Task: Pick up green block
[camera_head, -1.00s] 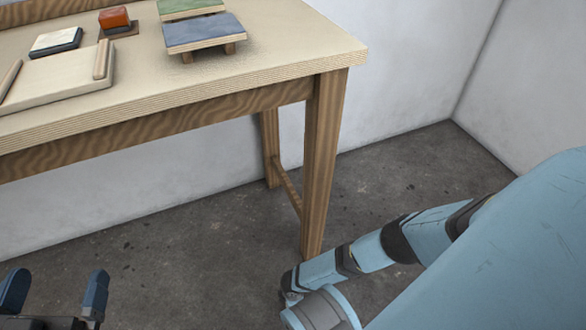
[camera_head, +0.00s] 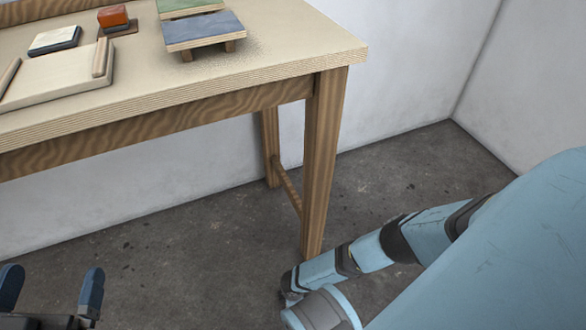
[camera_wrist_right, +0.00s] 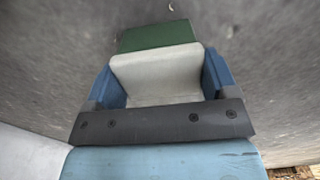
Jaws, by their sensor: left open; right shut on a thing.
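In the right wrist view, my right gripper (camera_wrist_right: 160,78) has its blue fingers on either side of a block with a pale grey near part and a green far part, the green block (camera_wrist_right: 158,36). The fingers are shut on its pale part. This gripper and the block do not show in the head view. My left gripper (camera_head: 52,290) is at the lower left of the head view, below and in front of the table. Its fingers are wide apart with nothing between them.
A wooden table (camera_head: 270,58) holds a green-topped stand (camera_head: 190,6), a blue-topped stand (camera_head: 203,29), a red-orange block (camera_head: 112,15), a white-topped black block (camera_head: 54,39) and a pale board with wooden strips (camera_head: 55,82). The table's right front is clear. Walls stand behind.

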